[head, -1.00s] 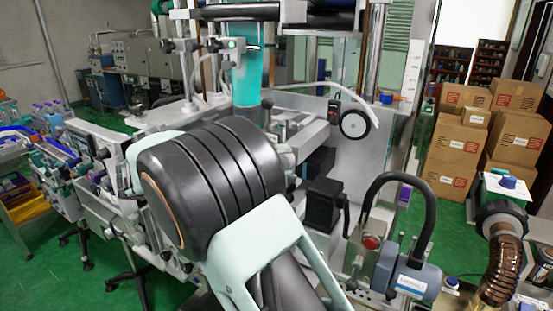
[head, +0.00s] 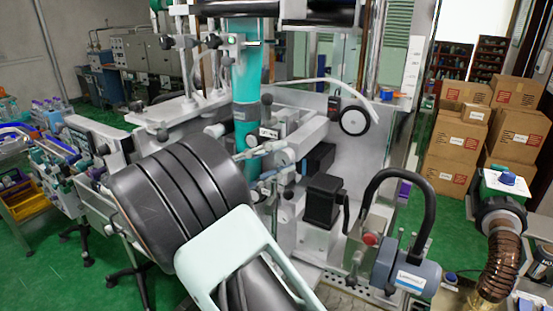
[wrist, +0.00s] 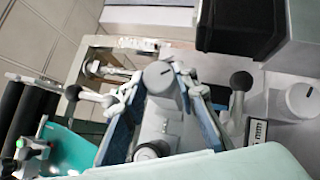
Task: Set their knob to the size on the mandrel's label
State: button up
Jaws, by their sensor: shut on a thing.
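My gripper (wrist: 160,88) is shut on a grey round knob (wrist: 160,77) with a dark pointer line on its face. One finger lies on each side of it in the wrist view. In the head view my gripper (head: 285,160) reaches right, toward the machine's front. A second grey knob (wrist: 302,97) with a dark line sits to the right, apart from the fingers. A small plate with dark marks (wrist: 257,133) lies between them, too small to read. A teal upright column (head: 245,105), possibly the mandrel, stands behind; a small pale label (head: 268,132) near it is unreadable.
A black box with a crank (head: 324,202) and a blue-grey motor (head: 408,272) with a thick black hose are to the right. Cardboard boxes (head: 515,135) are stacked beyond.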

jog(key=o, duration=1.1)
jog(key=shift+o, duration=0.2)
